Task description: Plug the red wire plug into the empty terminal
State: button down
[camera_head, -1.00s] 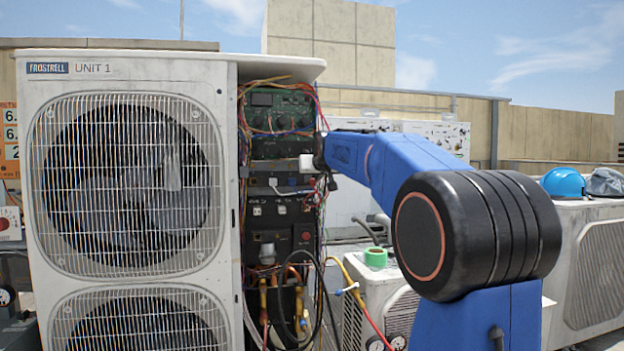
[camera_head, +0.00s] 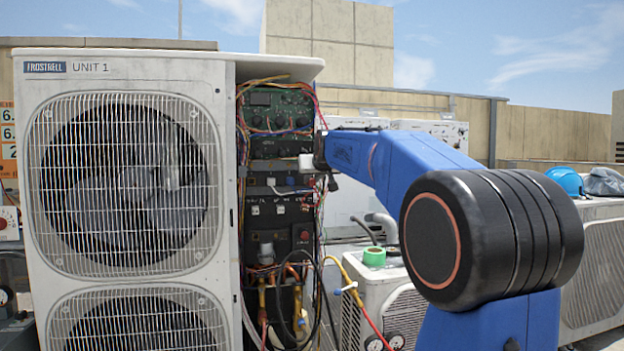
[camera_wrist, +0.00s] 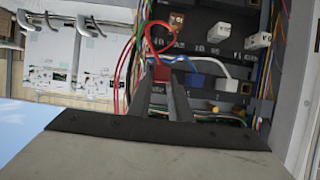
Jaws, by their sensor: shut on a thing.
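In the wrist view my gripper (camera_wrist: 163,88) is shut on the red plug (camera_wrist: 160,73), which sits between the fingertips with its red wire looping upward. The plug is in front of the dark terminal panel (camera_wrist: 205,62), level with the row holding a blue plug (camera_wrist: 194,80) and a white plug (camera_wrist: 228,85). I cannot tell whether the red plug touches the panel, as the fingers hide the spot behind it. A dark square opening (camera_wrist: 245,88) shows right of the white plug.
Loose coloured wires (camera_wrist: 128,75) hang left of the fingers. The fan unit's casing (camera_head: 130,185) stands left of the cabinet. A green tape roll (camera_head: 374,257) lies on a smaller unit.

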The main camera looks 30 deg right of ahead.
aim_at(313, 182)
jog(key=shift+s, duration=0.15)
jog(key=shift+s+a, duration=0.3)
jog(key=shift+s, duration=0.6)
jog(key=shift+s+a, duration=0.25)
jog(key=shift+s, duration=0.6)
jog(key=c, duration=2.5)
grip_release()
grip_shut()
